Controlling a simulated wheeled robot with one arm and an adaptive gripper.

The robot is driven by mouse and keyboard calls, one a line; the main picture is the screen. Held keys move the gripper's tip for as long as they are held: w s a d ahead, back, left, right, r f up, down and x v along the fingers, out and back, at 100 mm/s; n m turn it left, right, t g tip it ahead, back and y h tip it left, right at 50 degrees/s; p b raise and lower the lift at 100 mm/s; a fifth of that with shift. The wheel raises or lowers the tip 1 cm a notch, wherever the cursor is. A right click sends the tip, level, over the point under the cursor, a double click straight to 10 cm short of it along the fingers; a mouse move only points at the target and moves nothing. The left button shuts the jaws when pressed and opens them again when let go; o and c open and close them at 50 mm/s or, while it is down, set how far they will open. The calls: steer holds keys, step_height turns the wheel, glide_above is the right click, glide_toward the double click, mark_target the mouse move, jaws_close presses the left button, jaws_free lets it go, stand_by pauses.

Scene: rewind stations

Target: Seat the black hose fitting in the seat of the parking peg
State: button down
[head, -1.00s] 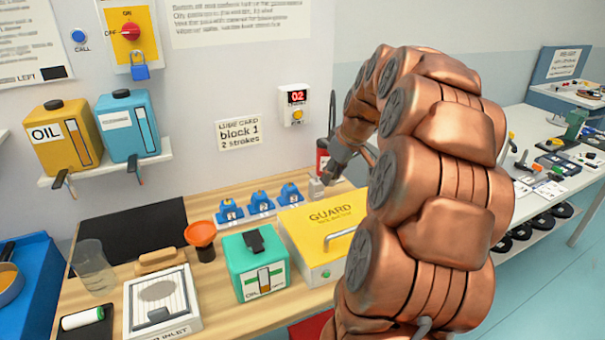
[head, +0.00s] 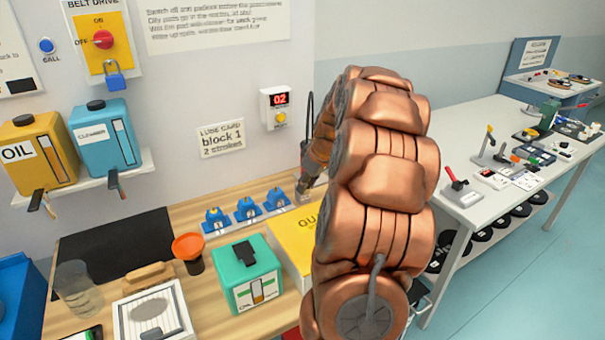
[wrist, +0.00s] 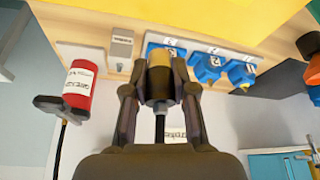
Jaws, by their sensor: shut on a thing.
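My gripper (wrist: 160,88) is shut on the black hose fitting (wrist: 159,103) in the wrist view. The fitting has a dark band and a tan end, and a black hose runs from it toward my palm. A grey labelled block with a small stub, perhaps the parking peg (wrist: 121,45), is up and left of the fitting, apart from it in the picture. In the head view my gripper (head: 307,182) is small, beside the row of blue blocks. The fitting cannot be made out there, and the seat is not clearly visible in either view.
Several blue numbered blocks (wrist: 209,65) stand beside the grey block. A red labelled cylinder (wrist: 81,85) with a black hose is at left in the wrist view. The yellow guard box (head: 297,240), partly behind my arm, and a teal oil box (head: 246,275) stand on the bench.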

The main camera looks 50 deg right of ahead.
steer(key=w+d+p, duration=0.1)
steer(key=w+d, duration=0.1)
steer(key=w+d+p, duration=0.1)
steer(key=w+d, duration=0.1)
steer(key=w+d+p, duration=0.1)
steer(key=w+d, duration=0.1)
steer(key=w, duration=0.1)
steer(key=shift+d+f, duration=0.2)
steer(key=shift+f, duration=0.1)
steer(key=shift+w+d+f, duration=0.2)
steer(key=shift+w+d, duration=0.1)
steer(key=shift+w, duration=0.15)
steer(key=shift+w+p, duration=0.1)
steer(key=shift+p, duration=0.2)
steer(key=shift+w+d, duration=0.1)
steer(key=shift+d, duration=0.05)
steer(key=shift+f+p, duration=1.05)
steer(key=shift+f, duration=0.7)
steer(key=c, duration=0.9)
jaws_free()
steer(key=shift+c, duration=0.2)
steer(key=shift+r, duration=0.15)
steer(key=b+v, duration=0.4)
steer(key=v, duration=0.8)
